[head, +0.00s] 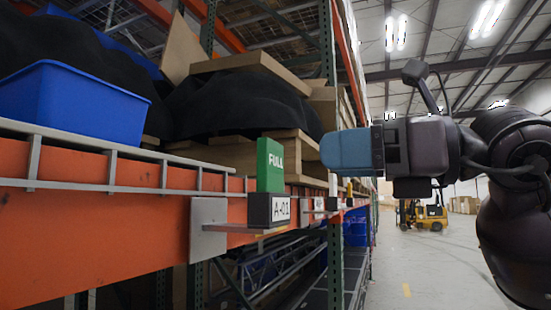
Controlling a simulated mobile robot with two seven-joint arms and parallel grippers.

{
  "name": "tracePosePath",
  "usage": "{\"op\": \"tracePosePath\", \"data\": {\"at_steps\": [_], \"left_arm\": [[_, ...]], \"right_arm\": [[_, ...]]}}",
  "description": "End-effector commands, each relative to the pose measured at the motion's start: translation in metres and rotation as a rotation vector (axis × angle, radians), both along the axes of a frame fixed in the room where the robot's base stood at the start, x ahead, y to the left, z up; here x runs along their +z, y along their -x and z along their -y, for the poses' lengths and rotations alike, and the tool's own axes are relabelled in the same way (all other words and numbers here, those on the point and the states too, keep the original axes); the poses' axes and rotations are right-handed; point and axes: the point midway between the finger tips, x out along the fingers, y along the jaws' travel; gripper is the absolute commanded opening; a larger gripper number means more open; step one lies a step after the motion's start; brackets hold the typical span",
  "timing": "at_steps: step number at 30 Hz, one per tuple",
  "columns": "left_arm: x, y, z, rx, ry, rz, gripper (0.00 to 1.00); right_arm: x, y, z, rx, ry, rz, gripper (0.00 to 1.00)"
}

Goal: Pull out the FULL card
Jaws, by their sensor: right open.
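The green FULL card (270,176) stands upright in a dark holder (259,209) with a white A-01 label, on a small shelf bracket fixed to the orange rack beam. My right gripper (332,152) comes in from the right, with its blue fingers pointing left toward the card. In the picture, its fingertips are to the right of the card with a visible gap, at about the height of the card's upper part. The fingers overlap from this side, and nothing shows held in them. My left gripper is not in view.
A blue tote (75,103) sits on the rack behind a grey rail (73,136). The orange beam (95,218) runs along the left. More label holders (318,203) follow farther along the rack. A yellow forklift (424,214) stands far back in the open aisle at right.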

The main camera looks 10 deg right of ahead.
Motion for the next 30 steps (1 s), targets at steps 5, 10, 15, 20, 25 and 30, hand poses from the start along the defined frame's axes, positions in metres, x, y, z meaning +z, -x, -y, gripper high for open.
{"op": "tracePosePath", "data": {"at_steps": [5,10,15,20,25,30], "left_arm": [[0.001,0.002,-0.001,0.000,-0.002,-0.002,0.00],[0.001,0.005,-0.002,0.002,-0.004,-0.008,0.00],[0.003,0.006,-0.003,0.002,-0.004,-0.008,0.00],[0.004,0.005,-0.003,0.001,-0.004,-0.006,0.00],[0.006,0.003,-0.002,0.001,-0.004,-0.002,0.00],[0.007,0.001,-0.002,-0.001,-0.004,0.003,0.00]], "right_arm": [[0.001,-0.012,-0.019,0.002,-0.001,0.000,0.74],[0.001,-0.023,-0.036,0.001,0.000,0.000,0.74],[0.001,-0.034,-0.053,0.002,-0.001,0.001,0.74],[0.000,-0.044,-0.066,0.002,0.000,-0.001,0.74],[0.001,-0.049,-0.074,0.001,0.000,0.001,0.74],[0.000,-0.052,-0.077,0.001,0.001,0.001,0.74]]}}
